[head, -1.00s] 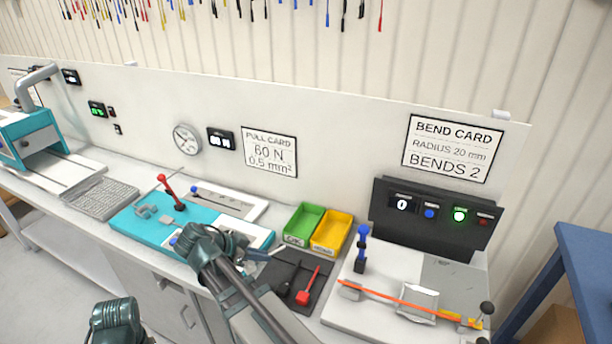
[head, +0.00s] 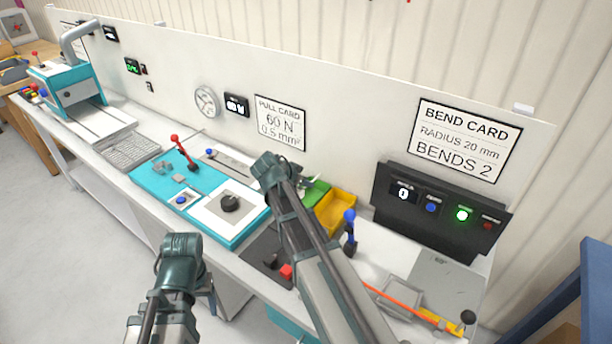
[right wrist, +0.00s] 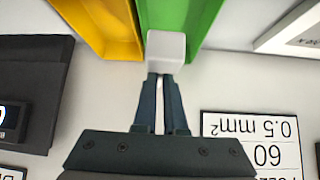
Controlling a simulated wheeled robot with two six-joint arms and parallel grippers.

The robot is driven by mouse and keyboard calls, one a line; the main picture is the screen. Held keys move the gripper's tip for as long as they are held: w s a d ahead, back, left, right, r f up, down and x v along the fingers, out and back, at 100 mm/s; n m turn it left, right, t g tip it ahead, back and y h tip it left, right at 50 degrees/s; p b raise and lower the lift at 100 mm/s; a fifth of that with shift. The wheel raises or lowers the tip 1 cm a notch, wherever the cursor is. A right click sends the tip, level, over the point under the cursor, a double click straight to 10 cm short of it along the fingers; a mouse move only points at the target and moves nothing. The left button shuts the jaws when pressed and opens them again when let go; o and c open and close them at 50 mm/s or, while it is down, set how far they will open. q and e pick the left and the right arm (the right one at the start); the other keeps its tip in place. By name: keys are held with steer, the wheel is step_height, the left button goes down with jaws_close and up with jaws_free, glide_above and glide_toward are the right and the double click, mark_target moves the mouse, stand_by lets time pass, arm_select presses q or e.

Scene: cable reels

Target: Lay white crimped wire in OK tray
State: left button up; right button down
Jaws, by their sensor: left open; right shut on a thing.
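The green tray (head: 318,190) stands on the bench beside the yellow tray, partly hidden by my right arm. I take it as the OK tray, though no label is readable now. My right gripper (head: 306,180) is at the green tray, mostly hidden by its wrist in the head view. In the right wrist view its fingers (right wrist: 163,85) are shut on a thin white strand, seemingly the white wire, with a white block (right wrist: 166,48) at the tips, in front of the green tray (right wrist: 180,15). My left gripper (head: 208,298) is open, low in front of the bench.
The yellow tray (head: 336,211) adjoins the green one. A blue-knobbed lever (head: 349,228) and the bending station with an orange wire (head: 400,295) stand to the right. A teal pull-test plate (head: 150,180) lies left. The wall panel is close behind the trays.

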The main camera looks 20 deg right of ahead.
steer(key=w, duration=0.2)
steer(key=b, duration=0.6)
glide_above(307, 199)
steer(key=s+a, duration=0.2)
steer(key=s, duration=0.1)
steer(key=shift+n+t, duration=0.3)
steer(key=shift+n, duration=0.1)
step_height(307, 199, down, 6)
steer(key=shift+w+a, duration=0.1)
steer(key=shift+a, duration=0.05)
steer(key=shift+f+b, duration=0.2)
steer(key=shift+b, duration=0.2)
